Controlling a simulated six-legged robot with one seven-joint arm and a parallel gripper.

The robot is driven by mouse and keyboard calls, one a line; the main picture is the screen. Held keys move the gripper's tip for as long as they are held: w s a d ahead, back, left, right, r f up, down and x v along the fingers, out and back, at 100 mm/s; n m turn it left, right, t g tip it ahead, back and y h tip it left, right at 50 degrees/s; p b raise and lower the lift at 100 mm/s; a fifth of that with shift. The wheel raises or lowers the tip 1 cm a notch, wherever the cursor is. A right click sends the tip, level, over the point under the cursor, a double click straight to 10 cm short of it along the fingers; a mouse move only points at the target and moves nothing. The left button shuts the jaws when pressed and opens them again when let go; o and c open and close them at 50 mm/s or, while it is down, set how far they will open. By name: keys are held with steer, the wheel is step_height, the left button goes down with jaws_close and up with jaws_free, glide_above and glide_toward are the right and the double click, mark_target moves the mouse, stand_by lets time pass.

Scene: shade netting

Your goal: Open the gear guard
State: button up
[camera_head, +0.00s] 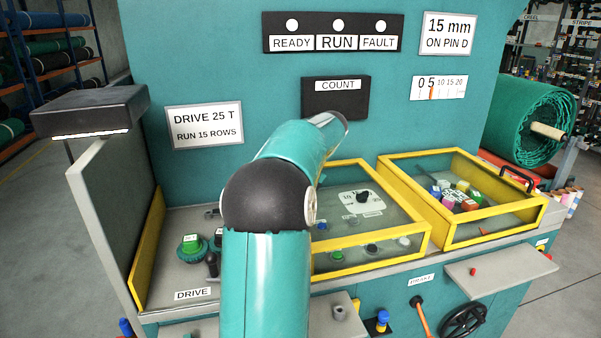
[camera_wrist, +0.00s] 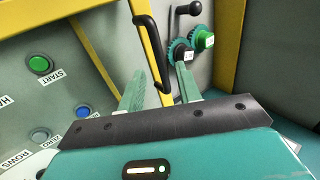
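Two green gears (camera_head: 190,245) sit on the grey deck in the DRIVE bay; they also show at the upper right of the wrist view (camera_wrist: 181,52). A yellow frame bar (camera_wrist: 158,20) with a black handle (camera_wrist: 148,38) runs beside them. I cannot tell for sure whether this bar belongs to the gear guard or to the clear-topped middle case (camera_head: 424,238). My gripper (camera_wrist: 160,88) is open, its fingers apart, with the handle's near end showing between them. No grip on it shows. In the head view my arm hides the gripper and this handle.
Another yellow-framed clear case (camera_head: 490,233) holds coloured blocks at the right and has a black handle (camera_head: 517,178). A black lever knob (camera_wrist: 188,8) stands near the gears. A tall side panel (camera_head: 108,205) bounds the bay at left. Start and zero buttons (camera_wrist: 40,64) lie beside the bar.

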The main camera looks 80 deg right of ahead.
steer(key=v, duration=1.1)
steer(key=shift+f, duration=0.1)
steer(key=w+a+r+n+g, duration=0.15)
steer(key=w+a+n, duration=0.25)
steer(key=w+a, duration=2)
steer(key=w+a+f+n+h, duration=0.1)
steer(key=a+f+n, duration=0.1)
steer(key=a, duration=0.8)
steer(key=w+a+f+n+h, duration=0.1)
steer(key=a+f+n, duration=0.15)
steer(key=a, duration=0.65)
steer(key=s+a+f+n, duration=0.2)
steer(key=a+f, duration=0.2)
steer(key=a, duration=0.3)
steer(key=s+a+f+n+t+h, duration=0.1)
steer(key=s+a+f+n, duration=0.1)
steer(key=a, duration=0.5)
step_height(320, 180, down, 2)
steer(key=shift+s+f, duration=0.1)
steer(key=shift+s, duration=0.7)
